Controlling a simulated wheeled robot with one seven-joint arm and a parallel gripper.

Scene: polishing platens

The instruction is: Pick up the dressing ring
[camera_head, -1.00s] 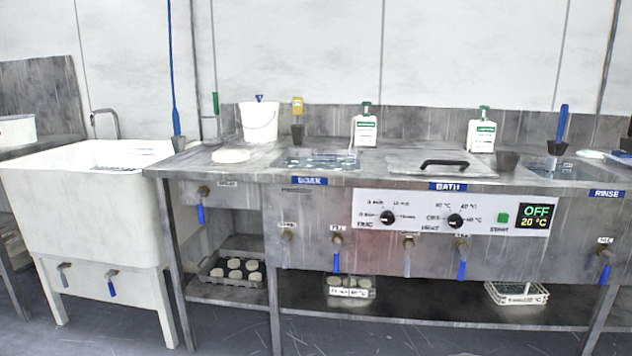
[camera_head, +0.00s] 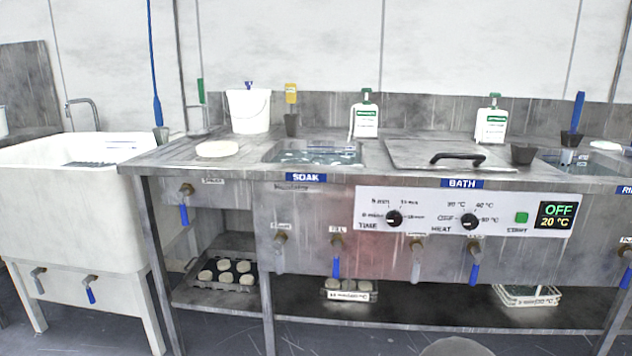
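I cannot make out a dressing ring for certain. A pale flat round disc (camera_head: 217,148) lies on the steel bench top (camera_head: 180,156), left of the basin labelled SOAK; I cannot tell whether it has a hole. Several pale round pieces sit in a dark tray (camera_head: 247,287) on the lower shelf. Pale pieces, in shallow liquid, also show in the soak basin (camera_head: 268,158). My gripper is not in view. A pale rounded shape at the bottom edge may be part of me.
A white sink (camera_head: 75,215) stands left. A white bucket (camera_head: 248,112), two green-capped bottles (camera_head: 365,120) and brush holders line the bench's back. A lid with a black handle (camera_head: 458,157) covers the bath. Blue-handled taps (camera_head: 336,265) stick out in front. A white basket (camera_head: 528,296) is below.

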